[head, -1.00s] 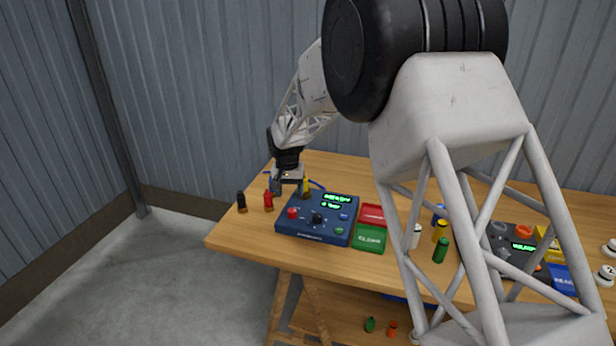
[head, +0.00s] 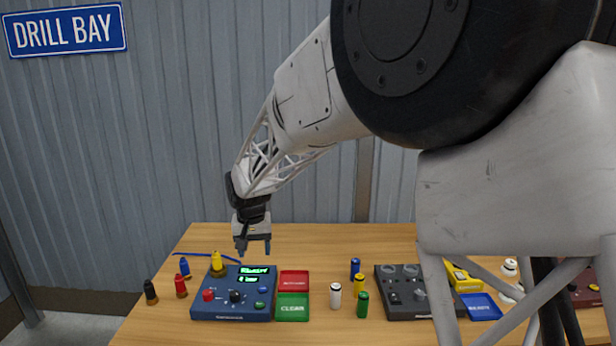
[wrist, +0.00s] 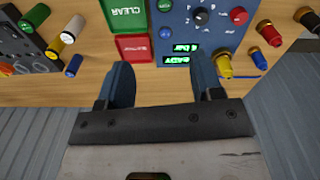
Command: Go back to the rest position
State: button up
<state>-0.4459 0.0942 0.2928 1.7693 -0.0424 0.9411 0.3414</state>
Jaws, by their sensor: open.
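My gripper (head: 254,248) is open and empty, raised above the back of the wooden table, just behind the blue control box (head: 232,308). In the wrist view its two blue fingers (wrist: 165,88) stand apart with nothing between them. The blue box (wrist: 205,22) has knobs and a lit green display, and shows beyond the fingers. A yellow cylinder (head: 217,264) stands at the box's back left, apart from the gripper.
Blue (head: 185,268), red (head: 181,286) and black (head: 151,292) cylinders stand left of the box. Red (head: 294,281) and green CLEAR (head: 292,307) trays lie right of it. White (head: 335,296), yellow and green cylinders stand near a dark box (head: 405,292).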

jog(key=s+d+r+t, duration=0.1)
jog(key=s+d+r, duration=0.3)
jog(key=s+d, duration=0.5)
jog(key=s+d+r, duration=0.5)
jog(key=s+d, duration=0.2)
jog(key=d, duration=0.4)
jog(key=s+d, duration=0.4)
jog(key=s, duration=0.3)
jog(key=s+d+f+m, duration=0.1)
jog(key=s+d, duration=0.3)
jog(key=s, duration=0.4)
jog(key=s+d+f+t, duration=0.1)
jog(key=s+d, duration=0.3)
jog(key=s, duration=0.4)
jog(key=shift+s+d+f+m, duration=0.15)
jog(key=shift+d+f+m, duration=0.1)
jog(key=shift+d+m, duration=0.05)
